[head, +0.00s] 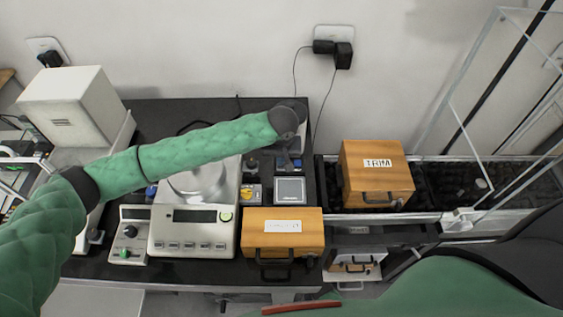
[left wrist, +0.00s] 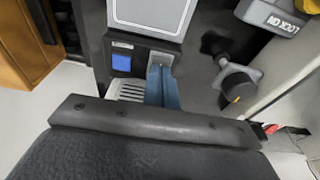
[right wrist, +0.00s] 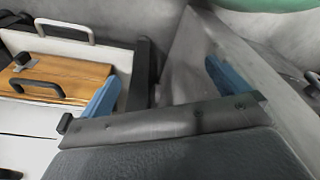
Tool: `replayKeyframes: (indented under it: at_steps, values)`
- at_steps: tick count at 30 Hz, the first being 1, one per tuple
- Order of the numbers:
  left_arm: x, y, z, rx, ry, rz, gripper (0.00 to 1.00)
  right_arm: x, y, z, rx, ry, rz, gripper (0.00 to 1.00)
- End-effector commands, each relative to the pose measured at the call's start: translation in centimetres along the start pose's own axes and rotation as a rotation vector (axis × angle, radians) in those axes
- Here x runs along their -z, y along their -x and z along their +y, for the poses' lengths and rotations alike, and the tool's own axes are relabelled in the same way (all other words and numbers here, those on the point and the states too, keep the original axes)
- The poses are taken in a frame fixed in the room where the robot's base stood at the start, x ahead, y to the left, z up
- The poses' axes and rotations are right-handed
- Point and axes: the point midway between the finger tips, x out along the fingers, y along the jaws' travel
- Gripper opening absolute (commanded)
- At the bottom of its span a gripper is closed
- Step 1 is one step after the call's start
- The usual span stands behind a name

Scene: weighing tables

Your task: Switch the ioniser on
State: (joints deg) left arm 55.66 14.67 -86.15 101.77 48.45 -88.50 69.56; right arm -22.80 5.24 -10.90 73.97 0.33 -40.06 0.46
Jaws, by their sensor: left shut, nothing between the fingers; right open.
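A small dark unit with a blue square switch (left wrist: 121,63) and a pale slotted grille (left wrist: 128,90) sits beside my left fingers in the left wrist view; I take it for the ioniser. In the head view its blue part (head: 297,163) shows just behind a grey square-topped device (head: 291,190). My left gripper (left wrist: 162,88) is shut and empty, its blue fingers just to the side of the blue switch; I cannot tell whether they touch anything. The switch's on or off state is not readable. My right gripper (right wrist: 161,88) is open and empty.
A balance (head: 192,232) with a round pan stands left of the grey device. A wooden box (head: 283,236) is in front and another wooden box (head: 377,180) to the right. A black knob (left wrist: 238,88) stands close to my left fingers. Clear panels rise at the right.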

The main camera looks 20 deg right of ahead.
Motion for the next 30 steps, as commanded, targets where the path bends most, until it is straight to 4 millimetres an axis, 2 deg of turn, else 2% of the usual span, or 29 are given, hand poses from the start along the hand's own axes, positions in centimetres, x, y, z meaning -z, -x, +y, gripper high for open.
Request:
replayKeyframes:
  at_steps: [4,19,26,30]
  values:
    - [0.0,-0.2,0.0,0.0,0.0,0.0,0.0,-0.1,0.0,-0.2,0.002,-0.001,0.0,1.0]
    - [-0.1,-0.8,0.0,0.0,0.0,0.0,0.0,-2.4,-0.2,-0.9,0.008,-0.004,-0.022,1.0]
    - [-0.1,-0.8,0.0,0.0,0.0,0.0,0.0,-1.8,-0.2,-0.6,0.005,-0.002,-0.019,1.0]
    - [-0.1,-0.5,0.0,0.0,0.0,0.0,0.0,-0.2,1.0,-0.2,0.002,-0.001,-0.003,1.0]
